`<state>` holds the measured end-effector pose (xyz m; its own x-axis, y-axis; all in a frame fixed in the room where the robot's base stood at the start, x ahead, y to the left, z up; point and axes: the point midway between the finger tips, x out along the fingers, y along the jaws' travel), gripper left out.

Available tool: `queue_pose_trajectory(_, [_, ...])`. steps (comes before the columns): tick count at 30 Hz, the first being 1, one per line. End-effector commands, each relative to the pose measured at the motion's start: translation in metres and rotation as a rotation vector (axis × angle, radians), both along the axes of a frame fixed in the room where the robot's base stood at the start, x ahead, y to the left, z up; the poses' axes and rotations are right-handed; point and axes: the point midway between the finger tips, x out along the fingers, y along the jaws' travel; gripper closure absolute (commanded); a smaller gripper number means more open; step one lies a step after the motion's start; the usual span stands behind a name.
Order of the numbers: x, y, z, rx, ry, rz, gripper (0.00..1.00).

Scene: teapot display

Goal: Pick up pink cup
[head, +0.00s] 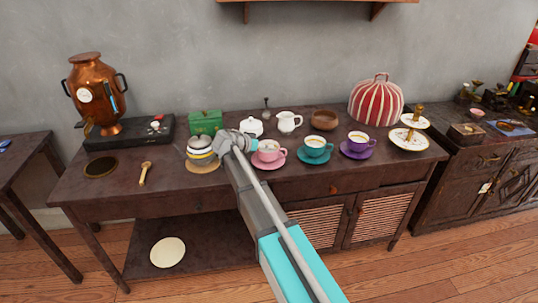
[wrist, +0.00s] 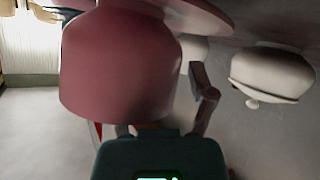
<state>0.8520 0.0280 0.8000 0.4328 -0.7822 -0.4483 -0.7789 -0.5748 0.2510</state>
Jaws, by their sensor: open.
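The pink cup (head: 269,150) stands upright on its pink saucer (head: 262,166) on the dark wooden sideboard, with light liquid inside. My gripper (head: 247,144) is open at the cup's left side, at about cup height. In the wrist view, which looks upside down, the cup (wrist: 120,65) fills much of the left and middle, very close to the gripper. The saucer (wrist: 200,12) shows at the top edge. One dark finger shows right of the cup; the other is mostly hidden. I cannot tell whether the gripper touches the cup.
A teal cup (head: 315,146) and a purple cup (head: 358,142) stand to the right. A white lidded bowl (head: 251,127) and white pitcher (head: 287,122) stand behind. A striped pot (head: 200,148) is close left of my gripper. The sideboard's (head: 160,205) front strip is mostly clear.

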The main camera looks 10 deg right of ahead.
Motion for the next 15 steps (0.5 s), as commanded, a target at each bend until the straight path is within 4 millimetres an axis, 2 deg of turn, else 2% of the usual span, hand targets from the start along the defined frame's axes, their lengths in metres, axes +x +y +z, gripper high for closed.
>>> queue_pose_trajectory(7, [-0.0001,0.0002,0.0001,0.000,0.000,0.000,0.29])
queue_pose_trajectory(15, [-0.0001,0.0003,0.0000,0.000,0.000,0.000,0.79])
